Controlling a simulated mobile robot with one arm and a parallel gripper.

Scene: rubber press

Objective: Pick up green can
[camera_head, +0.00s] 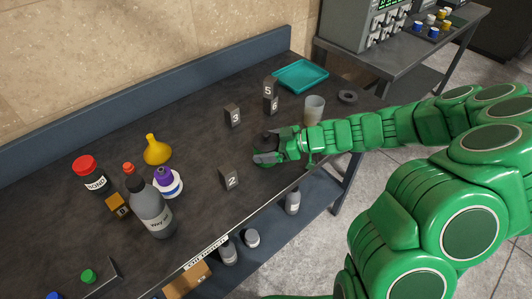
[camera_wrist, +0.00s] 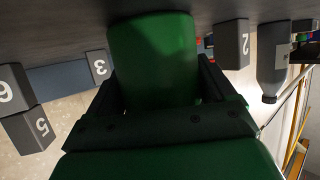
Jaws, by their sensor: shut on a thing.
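The green can (camera_wrist: 152,58) fills the middle of the wrist view, between the two dark fingers of my gripper (camera_wrist: 158,88). My gripper is shut on it. The wrist view is upside down, with the dark table surface along the top. In the head view my gripper (camera_head: 267,151) is low over the table, between the blocks marked 2 and 3. There the can is mostly hidden by the fingers. I cannot tell whether its base touches the table.
Block 2 (camera_head: 229,177), block 3 (camera_head: 233,115) and blocks 5 and 6 (camera_head: 270,104) stand around my gripper. A clear cup (camera_head: 314,109) is close to my arm. A teal tray (camera_head: 301,75) lies at the back.

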